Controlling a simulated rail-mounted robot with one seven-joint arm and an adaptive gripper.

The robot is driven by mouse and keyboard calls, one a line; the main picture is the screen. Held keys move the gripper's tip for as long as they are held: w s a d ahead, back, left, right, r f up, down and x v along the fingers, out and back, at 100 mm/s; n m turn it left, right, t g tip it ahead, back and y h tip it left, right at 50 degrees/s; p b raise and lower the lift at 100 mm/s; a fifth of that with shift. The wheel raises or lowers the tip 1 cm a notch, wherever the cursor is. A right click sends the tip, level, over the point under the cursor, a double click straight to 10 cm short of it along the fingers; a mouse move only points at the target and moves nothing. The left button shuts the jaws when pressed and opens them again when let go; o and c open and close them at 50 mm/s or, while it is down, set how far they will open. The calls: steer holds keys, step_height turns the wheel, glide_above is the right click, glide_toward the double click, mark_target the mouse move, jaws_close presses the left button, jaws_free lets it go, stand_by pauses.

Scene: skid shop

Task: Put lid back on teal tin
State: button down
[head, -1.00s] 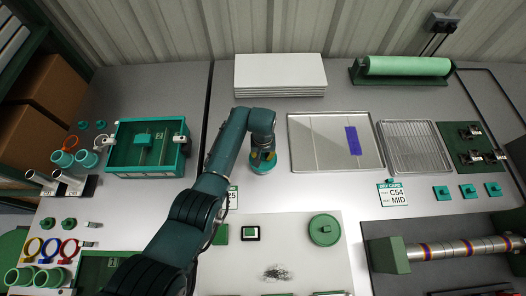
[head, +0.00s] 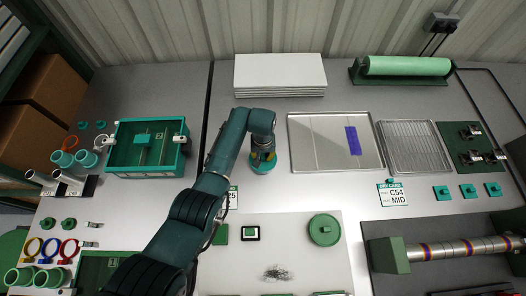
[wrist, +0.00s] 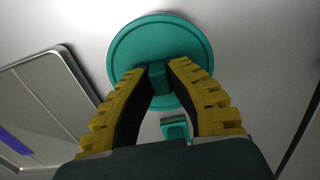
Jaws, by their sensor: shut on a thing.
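My gripper (head: 262,158) is shut on the knob of a round teal lid (head: 262,168), right of the arm's bend in the head view. The wrist view shows the lid (wrist: 135,45) as a flat disc with a raised rim, its knob between my two yellow-padded fingers (wrist: 158,75). I cannot tell whether the teal tin is under the lid; no separate tin body shows there. A round green piece with a square knob (head: 325,230) sits on the white mat, apart from my gripper. A small teal piece (wrist: 175,128) shows below the lid in the wrist view.
A metal tray (head: 305,150) with a blue strip lies to the right, beside a wire rack (head: 412,148). A teal-walled bin (head: 118,160) stands left. White sheets (head: 280,75) are stacked behind. A white mat (head: 290,250) lies in front. Bare table surrounds the lid.

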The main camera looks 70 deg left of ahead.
stand_by(0.4)
steer(key=c, duration=0.5)
jaws_free()
step_height(320, 180, up, 7)
steer(key=p, duration=0.7)
jaws_close()
stand_by(0.4)
